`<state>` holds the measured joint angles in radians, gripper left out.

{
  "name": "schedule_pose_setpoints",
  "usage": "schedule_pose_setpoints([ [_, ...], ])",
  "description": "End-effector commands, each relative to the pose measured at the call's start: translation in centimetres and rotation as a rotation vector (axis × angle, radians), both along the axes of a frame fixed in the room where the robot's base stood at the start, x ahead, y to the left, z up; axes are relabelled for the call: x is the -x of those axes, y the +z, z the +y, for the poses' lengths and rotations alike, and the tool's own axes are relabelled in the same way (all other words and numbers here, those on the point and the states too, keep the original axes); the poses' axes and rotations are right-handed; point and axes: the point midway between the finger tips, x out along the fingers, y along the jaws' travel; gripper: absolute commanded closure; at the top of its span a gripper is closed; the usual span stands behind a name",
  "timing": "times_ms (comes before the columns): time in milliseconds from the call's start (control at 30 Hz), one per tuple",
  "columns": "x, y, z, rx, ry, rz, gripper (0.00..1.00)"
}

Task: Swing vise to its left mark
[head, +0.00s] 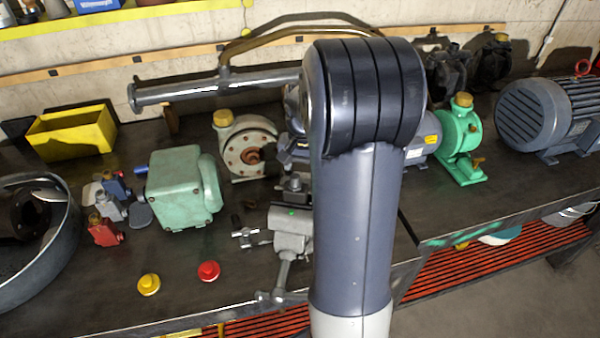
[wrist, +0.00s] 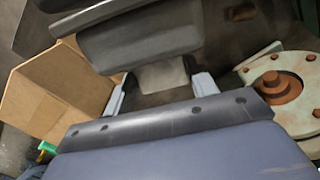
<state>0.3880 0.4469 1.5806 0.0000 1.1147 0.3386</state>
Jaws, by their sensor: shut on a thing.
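The grey vise (head: 292,222) stands on the dark bench just left of my arm in the head view, with a small green spot on top and its handle toward the front edge. In the wrist view, a grey metal part, seemingly of the vise (wrist: 140,38), fills the top middle. My gripper (wrist: 160,86) is shut on its pale grey block, one finger on each side. In the head view my arm hides the fingertips and part of the vise. I cannot make out a left mark.
A pump with a rusty hub (head: 248,145) stands close by the vise, also in the wrist view (wrist: 285,90). A mint-green box (head: 183,190) and red (head: 209,271) and yellow (head: 149,284) knobs lie left. A cardboard box (wrist: 55,92) shows in the wrist view.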

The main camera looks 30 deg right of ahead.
Motion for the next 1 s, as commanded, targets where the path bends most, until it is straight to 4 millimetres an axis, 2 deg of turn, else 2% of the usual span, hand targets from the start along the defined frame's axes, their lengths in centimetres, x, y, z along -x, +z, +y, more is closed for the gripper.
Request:
schedule_pose_setpoints([
  [367, 0.34, 0.06, -0.4, 0.001, -0.083, -0.002, 0.86],
  [900, 0.42, 0.06, -0.51, 0.001, -0.099, -0.002, 0.86],
  [933, 0.42, 0.06, -0.51, 0.001, -0.099, -0.002, 0.43],
  [1000, 0.42, 0.05, -0.51, 0.0, -0.098, -0.001, 0.37],
])
